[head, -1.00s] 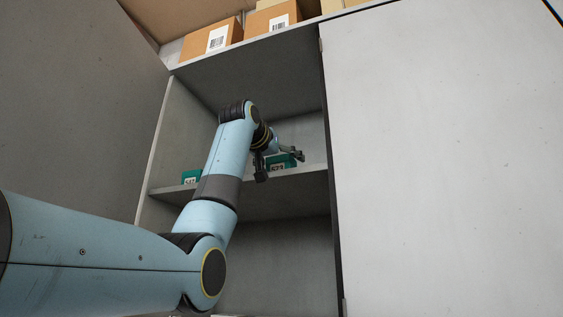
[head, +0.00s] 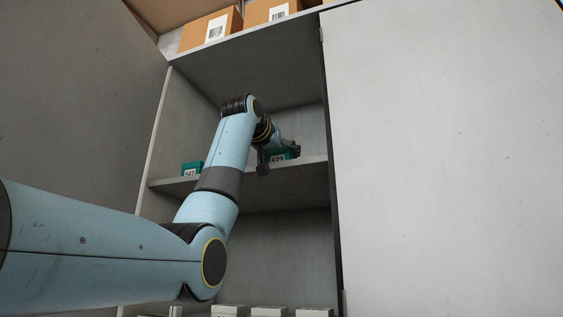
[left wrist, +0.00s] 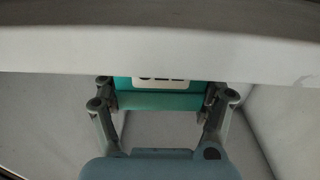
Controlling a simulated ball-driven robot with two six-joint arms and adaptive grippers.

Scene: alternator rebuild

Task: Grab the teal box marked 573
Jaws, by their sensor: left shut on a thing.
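The teal box marked 573 (head: 279,158) is on the middle shelf (head: 290,172) of the grey cabinet, partly hidden by my left gripper (head: 278,160). My left gripper is shut on it, one finger on each side. In the left wrist view the teal box (left wrist: 160,101) sits between the two fingers (left wrist: 160,105), its label cut off by a pale edge. My right gripper is not in view.
Another teal box (head: 191,168), its label seemingly 547, stands to the left on the same shelf. Cardboard boxes (head: 210,30) sit above. Several pale boxes (head: 268,311) lie below. A closed grey door panel (head: 440,150) bounds the opening on the right.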

